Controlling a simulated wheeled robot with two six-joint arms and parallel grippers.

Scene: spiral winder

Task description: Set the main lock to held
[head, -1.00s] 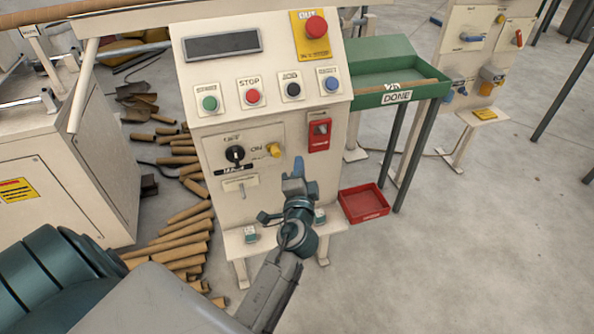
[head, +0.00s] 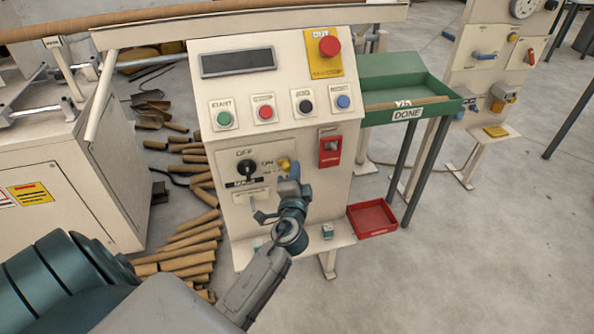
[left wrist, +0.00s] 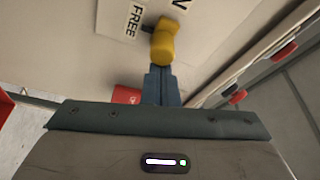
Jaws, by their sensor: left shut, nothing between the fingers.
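The yellow knob (head: 284,163), which seems to be the main lock, sits on the cream panel to the right of the black OFF/ON rotary switch (head: 246,170). In the left wrist view the yellow knob (left wrist: 163,42) stands beside a FREE label (left wrist: 133,20), with a small dark stub on the label's side. No HELD label is readable. My left gripper (head: 292,173) is shut and empty, its tips just below and right of the knob in the head view. In the left wrist view its blue fingers (left wrist: 160,84) end at the knob; I cannot tell whether they touch. My right gripper is not in view.
A red switch box (head: 330,148) is close right of my gripper. START, STOP and other buttons and a red emergency button (head: 329,46) are above. A red tray (head: 372,217) lies on the floor, right. Cardboard tubes (head: 185,245) lie at left.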

